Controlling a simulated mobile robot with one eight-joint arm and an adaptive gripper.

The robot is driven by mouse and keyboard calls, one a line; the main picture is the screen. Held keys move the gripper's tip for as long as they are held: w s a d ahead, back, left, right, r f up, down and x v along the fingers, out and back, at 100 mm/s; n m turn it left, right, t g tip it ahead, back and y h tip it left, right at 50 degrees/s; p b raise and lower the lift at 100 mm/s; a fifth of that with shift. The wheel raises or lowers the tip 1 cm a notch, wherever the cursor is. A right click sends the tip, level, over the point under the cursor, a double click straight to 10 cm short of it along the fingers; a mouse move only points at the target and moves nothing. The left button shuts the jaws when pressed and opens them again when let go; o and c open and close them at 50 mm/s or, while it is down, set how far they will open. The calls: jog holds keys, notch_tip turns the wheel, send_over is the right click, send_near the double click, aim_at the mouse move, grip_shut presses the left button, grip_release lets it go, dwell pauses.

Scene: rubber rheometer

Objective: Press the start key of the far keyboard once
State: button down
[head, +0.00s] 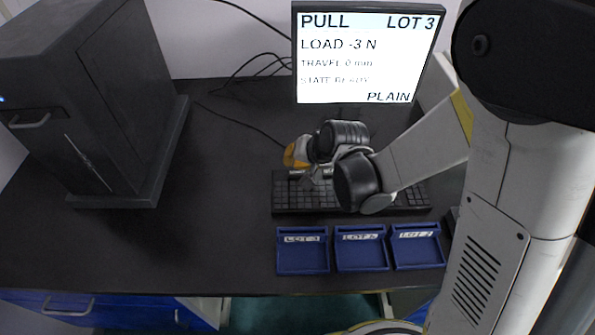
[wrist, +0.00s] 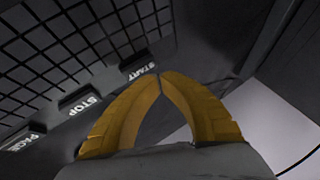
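A black keyboard (head: 300,202) lies on the dark bench in front of the monitor, its middle partly hidden by my arm. In the wrist view its START key (wrist: 139,71) lies just left of my fingertips, with the STOP key (wrist: 80,104) and PAGE key (wrist: 22,141) further left. My gripper (wrist: 160,77) has its two yellow fingers together at the tips, with nothing between them. It is close to the START key; I cannot tell whether it touches. In the head view my gripper (head: 292,154) is over the back left of the keyboard.
The monitor (head: 370,60) reads PULL, LOT 3, LOAD -3 N, TRAVEL 0 mm and PLAIN. Three blue lot trays (head: 303,262) stand in front of the keyboard. A tall black cabinet (head: 85,100) stands at left. Cables run behind; the bench between is clear.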

aim_at(294, 170)
jog(key=shift+f, duration=0.15)
dwell(0.6)
jog(key=shift+f+b, duration=0.3)
jog(key=shift+b, duration=0.2)
jog(key=shift+f+b, duration=0.45)
dwell(0.4)
jog(key=shift+r, duration=0.1)
jog(key=shift+r+p, duration=0.65)
jog(key=shift+r, duration=0.25)
jog(key=shift+r+p, duration=1.9)
jog(key=shift+r, duration=0.5)
